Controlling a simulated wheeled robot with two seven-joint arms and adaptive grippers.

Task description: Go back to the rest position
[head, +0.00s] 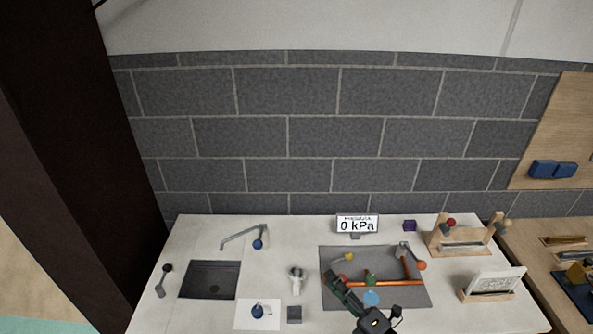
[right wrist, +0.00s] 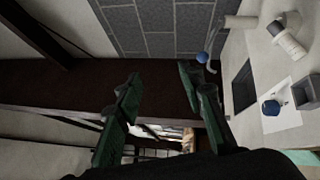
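My right gripper (head: 334,279) reaches up from the bottom of the head view, over the grey mat (head: 420,297). In the right wrist view its two dark green fingers (right wrist: 160,88) stand apart with nothing between them. My left gripper is in neither view. Behind the right gripper, an orange pipe assembly (head: 408,283) with a green part lies on the mat, and my gripper hides some of it. I cannot tell the gripper's height above the mat.
A display reading 0 kPa (head: 357,224) stands behind the mat. A sink (head: 210,280) and tap (head: 243,235) are left, a white fitting (head: 296,280) between. A wooden rack (head: 458,243) and framed picture (head: 493,284) stand right. A dark upright panel (head: 110,180) bounds the left.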

